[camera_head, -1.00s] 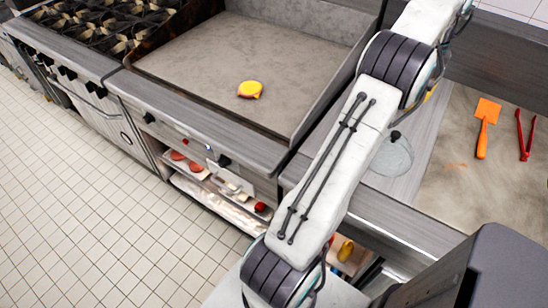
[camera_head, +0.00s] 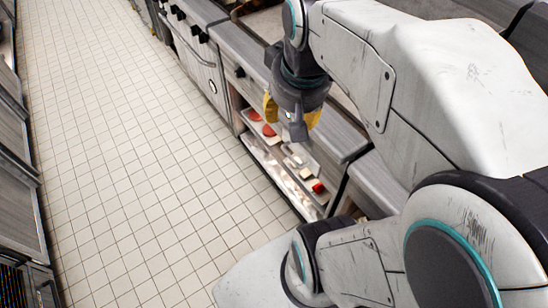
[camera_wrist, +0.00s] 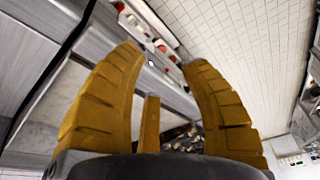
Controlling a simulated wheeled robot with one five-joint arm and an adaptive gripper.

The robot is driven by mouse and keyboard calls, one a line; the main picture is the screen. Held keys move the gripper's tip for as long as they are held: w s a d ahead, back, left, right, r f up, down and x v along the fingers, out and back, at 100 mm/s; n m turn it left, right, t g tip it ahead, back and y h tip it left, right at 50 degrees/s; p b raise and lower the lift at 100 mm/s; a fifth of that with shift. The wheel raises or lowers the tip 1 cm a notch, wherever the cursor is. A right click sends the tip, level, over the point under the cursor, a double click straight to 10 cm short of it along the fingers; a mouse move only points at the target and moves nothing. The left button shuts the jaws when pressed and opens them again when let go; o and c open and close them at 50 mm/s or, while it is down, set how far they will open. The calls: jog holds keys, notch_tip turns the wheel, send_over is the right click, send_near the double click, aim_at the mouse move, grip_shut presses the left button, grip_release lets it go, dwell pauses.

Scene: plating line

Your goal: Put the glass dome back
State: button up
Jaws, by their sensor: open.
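My gripper (camera_head: 292,118) has yellow fingers and hangs from the arm in front of the counter, by the open shelf below it. In the wrist view its two ridged yellow fingers (camera_wrist: 163,62) stand wide apart with nothing between them. The glass dome is not visible in either current view. My arm hides much of the counter top in the head view.
A white tiled floor (camera_head: 140,170) lies free along the counter. The low shelf (camera_head: 280,175) holds trays and red round items (camera_head: 268,130). A range front (camera_head: 190,50) stands farther back, and metal cabinets (camera_head: 15,190) line the left.

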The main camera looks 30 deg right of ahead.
jog(key=s+a+f+n+y, duration=0.1)
jog(key=s+a+f+n, duration=0.2)
jog(key=s+a+f, duration=0.1)
jog(key=s+a, duration=0.1)
jog(key=a, duration=0.1)
jog(key=shift+a+n+t, duration=0.4)
dwell(0.9)
